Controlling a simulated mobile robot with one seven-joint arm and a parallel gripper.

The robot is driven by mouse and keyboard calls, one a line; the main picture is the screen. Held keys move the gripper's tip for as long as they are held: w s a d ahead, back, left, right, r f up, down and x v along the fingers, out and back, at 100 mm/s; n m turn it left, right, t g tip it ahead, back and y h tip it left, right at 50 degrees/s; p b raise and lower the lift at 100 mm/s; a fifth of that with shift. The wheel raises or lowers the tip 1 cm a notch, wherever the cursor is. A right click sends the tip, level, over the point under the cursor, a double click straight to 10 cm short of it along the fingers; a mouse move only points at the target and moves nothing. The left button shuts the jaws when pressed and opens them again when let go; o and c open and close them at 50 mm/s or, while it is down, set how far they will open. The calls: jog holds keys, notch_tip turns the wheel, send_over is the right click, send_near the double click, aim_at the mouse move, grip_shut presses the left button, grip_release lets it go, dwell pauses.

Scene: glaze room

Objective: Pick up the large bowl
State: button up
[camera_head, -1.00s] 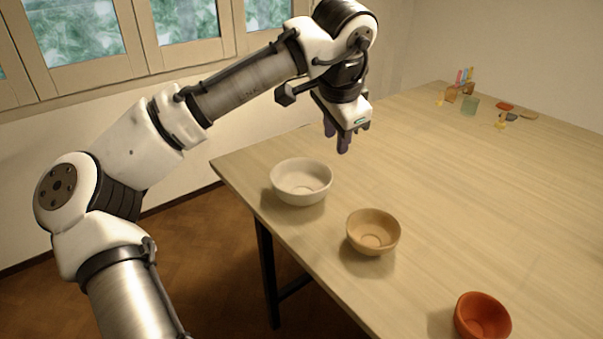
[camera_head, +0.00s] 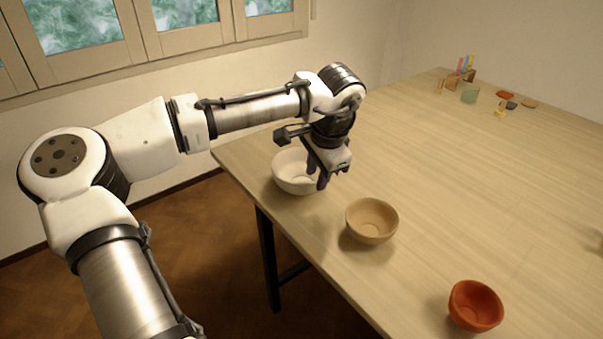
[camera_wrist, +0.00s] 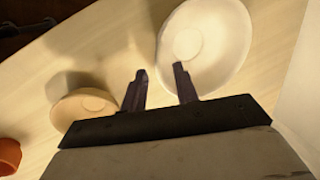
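The large bowl is the white one (camera_head: 290,182), near the table's left corner in the head view. My gripper (camera_head: 322,184) is over its right side and hides part of its rim and inside. In the wrist view the white bowl (camera_wrist: 222,45) lies past the fingers, one fingertip overlapping its rim in the picture and the other outside it. My gripper (camera_wrist: 160,78) is open, with a clear gap between its two dark fingers and nothing held. I cannot tell whether a finger touches the bowl.
A tan bowl (camera_head: 371,221) stands to the right and nearer, and an orange-red bowl (camera_head: 475,306) farther along the table's front edge. Small coloured items (camera_head: 469,96) lie at the far back. The middle of the wooden table (camera_head: 450,180) is clear.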

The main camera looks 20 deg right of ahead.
jog(key=shift+x, duration=1.65)
jog(key=shift+s+d, duration=0.1)
jog(key=shift+d, duration=0.1)
grip_shut()
